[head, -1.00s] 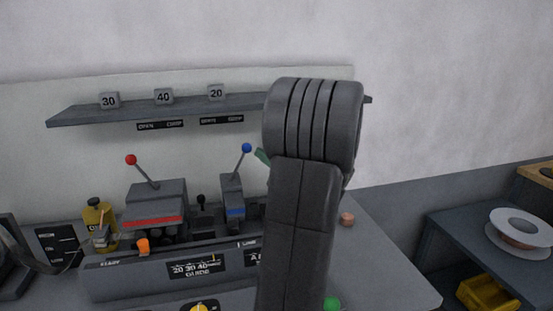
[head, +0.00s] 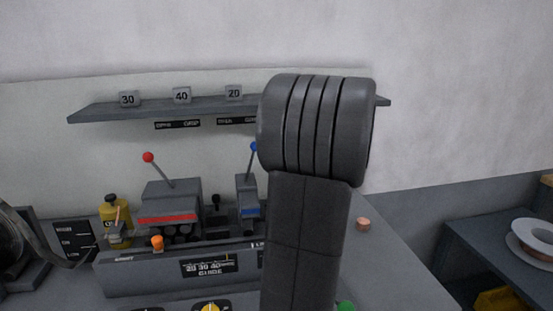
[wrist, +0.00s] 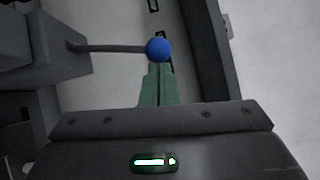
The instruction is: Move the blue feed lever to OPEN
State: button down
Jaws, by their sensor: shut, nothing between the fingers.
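The blue feed lever's ball knob (head: 253,146) shows in the head view at the left edge of my arm, which hides part of it. Its thin stem rises from a grey housing with a blue stripe (head: 248,190) and leans slightly right. In the wrist view the blue knob (wrist: 158,49) sits at the end of its stem, which runs left to the housing. My gripper (wrist: 158,68) has green fingers, shut and empty, with tips right at the knob's near edge. I cannot tell whether they touch it. In the head view my arm hides the gripper.
A red-knobbed lever (head: 148,157) stands on a housing to the left. A shelf (head: 150,111) with number blocks hangs above, with small label plates (head: 177,125) below it, too blurred to read surely. A yellow bottle (head: 115,217) stands at left.

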jog(key=s+a+r+n+g+h+b, duration=0.1)
jog(key=a+r+n+g+h+b, duration=0.1)
jog(key=a+n, duration=0.3)
jog(key=shift+s+a+n+g+h, duration=0.35)
jog(key=shift+a+h, duration=0.45)
jog(key=shift+a, duration=1.15)
jog(key=shift+f, duration=0.1)
